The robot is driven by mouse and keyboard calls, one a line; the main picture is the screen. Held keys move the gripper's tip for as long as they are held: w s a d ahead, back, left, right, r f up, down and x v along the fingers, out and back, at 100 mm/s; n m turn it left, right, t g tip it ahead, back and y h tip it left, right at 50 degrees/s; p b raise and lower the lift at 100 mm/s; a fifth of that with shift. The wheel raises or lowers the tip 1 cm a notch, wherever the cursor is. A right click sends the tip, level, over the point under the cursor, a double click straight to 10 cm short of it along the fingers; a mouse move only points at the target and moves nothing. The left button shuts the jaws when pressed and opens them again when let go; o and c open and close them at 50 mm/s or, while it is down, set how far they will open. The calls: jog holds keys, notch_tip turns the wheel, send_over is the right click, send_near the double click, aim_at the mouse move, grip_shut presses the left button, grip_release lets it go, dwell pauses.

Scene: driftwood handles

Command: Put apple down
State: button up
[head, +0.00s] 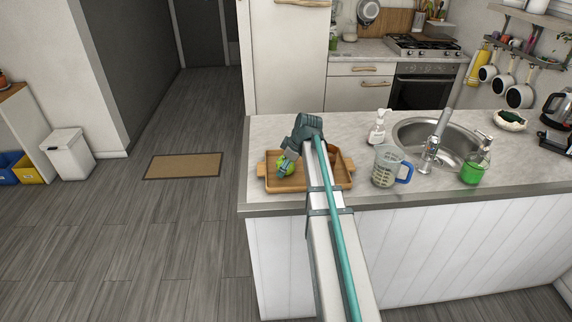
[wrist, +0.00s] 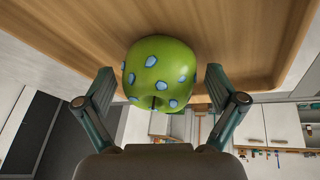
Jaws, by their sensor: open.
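A green apple with pale blue spots (wrist: 160,70) is in the wrist view, against the wooden tray (wrist: 60,30). In the head view the apple (head: 286,167) is at the left part of the wooden tray (head: 340,179), which stands on the counter. My gripper (head: 288,160) is over the tray at the apple. In the wrist view my gripper's fingers (wrist: 162,98) are apart, one on each side of the apple, with gaps visible between them and it. The apple appears to rest on the tray. Part of the tray is hidden behind my arm.
A measuring jug with a blue handle (head: 386,167) stands right of the tray. A soap bottle (head: 378,130), a sink (head: 415,132) with a tap and a green bottle (head: 474,167) are farther right. The counter (head: 262,131) is bare behind the tray's left end.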

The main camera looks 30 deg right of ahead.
jog(key=b+v, duration=0.3)
jog(key=v, duration=0.9)
jog(key=shift+w+r, duration=0.1)
dwell(0.4)
